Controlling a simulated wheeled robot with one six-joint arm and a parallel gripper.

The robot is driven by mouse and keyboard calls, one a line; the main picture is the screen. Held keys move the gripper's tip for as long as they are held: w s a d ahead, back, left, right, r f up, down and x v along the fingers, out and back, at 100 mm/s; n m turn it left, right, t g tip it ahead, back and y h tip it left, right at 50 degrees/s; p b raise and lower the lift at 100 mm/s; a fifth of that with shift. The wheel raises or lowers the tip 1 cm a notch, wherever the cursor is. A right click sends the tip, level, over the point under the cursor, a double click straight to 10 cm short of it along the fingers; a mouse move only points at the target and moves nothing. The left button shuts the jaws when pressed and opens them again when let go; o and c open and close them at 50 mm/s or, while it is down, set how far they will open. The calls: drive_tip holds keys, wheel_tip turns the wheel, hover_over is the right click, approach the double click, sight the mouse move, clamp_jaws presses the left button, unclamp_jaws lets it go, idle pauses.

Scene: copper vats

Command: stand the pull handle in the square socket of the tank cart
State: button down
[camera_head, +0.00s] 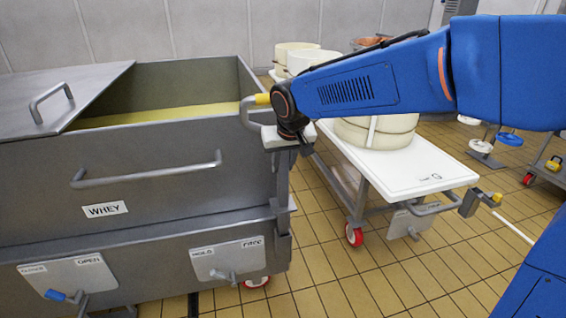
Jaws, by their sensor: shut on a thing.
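The tank cart (150,160) is a grey metal vat labelled WHEY, filling the left of the view. My gripper (289,138) is at its near right corner, pointing down, shut on the pull handle (247,113). The handle shows as a grey bent bar with a yellow end left of my wrist. A dark upright piece (283,185) runs down below the jaws along the cart's corner. A grey bracket (284,230) at that corner looks like the socket. Its opening is hidden, and I cannot tell whether the handle's foot is inside it.
A white-topped cart (430,172) with pale round moulds (375,133) stands close on the right. Lever plates (228,259) are on the tank cart's front. Tiled floor (350,285) is clear in front.

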sight(283, 194)
drive_tip(key=shift+f, duration=0.85)
idle(0.4)
drive_tip(key=shift+f, duration=4.6)
drive_tip(key=c, duration=1.4)
unclamp_jaws()
drive_tip(key=shift+c, duration=0.2)
drive_tip(key=shift+o, duration=0.4)
drive_tip(key=shift+f, duration=0.1)
drive_tip(key=v, duration=1.7)
drive_tip(key=shift+r, duration=0.25)
